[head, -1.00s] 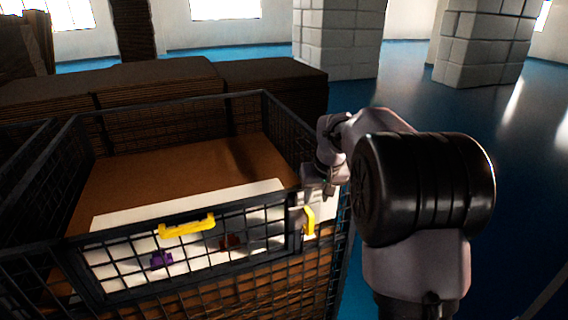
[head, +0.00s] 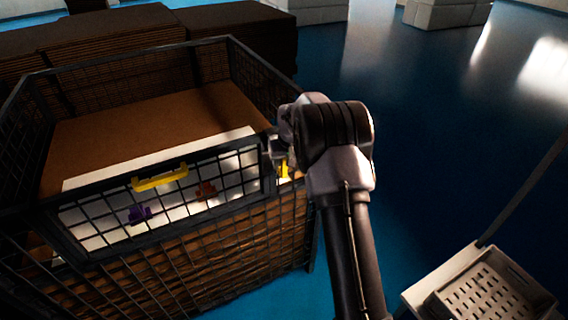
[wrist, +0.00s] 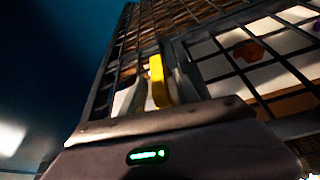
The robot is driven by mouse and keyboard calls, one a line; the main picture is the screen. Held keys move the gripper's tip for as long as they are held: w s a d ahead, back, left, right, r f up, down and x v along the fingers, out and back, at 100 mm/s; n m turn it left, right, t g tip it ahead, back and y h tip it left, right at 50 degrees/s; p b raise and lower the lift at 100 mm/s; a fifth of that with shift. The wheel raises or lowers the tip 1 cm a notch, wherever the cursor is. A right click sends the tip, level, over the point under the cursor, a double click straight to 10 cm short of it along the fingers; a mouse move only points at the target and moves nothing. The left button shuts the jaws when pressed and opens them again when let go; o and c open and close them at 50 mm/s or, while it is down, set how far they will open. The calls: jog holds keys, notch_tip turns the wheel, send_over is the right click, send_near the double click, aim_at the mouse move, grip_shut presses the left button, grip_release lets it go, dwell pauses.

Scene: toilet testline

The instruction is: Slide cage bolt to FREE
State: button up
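The yellow cage bolt handle (head: 284,169) is at the right end of the mesh front of the dark wire cage (head: 232,40). In the wrist view the yellow bolt handle (wrist: 158,80) rises upright between the two fingers of my gripper (wrist: 160,90). The fingers stand apart on either side of it; whether they press on it I cannot tell. In the head view my gripper (head: 277,150) is at the cage's front right corner, and my arm partly hides it and the bolt. No FREE marking is readable.
A purple piece (head: 139,215) and a red-brown piece (head: 205,190) show behind the mesh. Brown stacks (head: 120,35) stand behind the cage.

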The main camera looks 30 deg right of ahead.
jog(key=shift+r, duration=0.1)
grip_shut()
dwell(1.3)
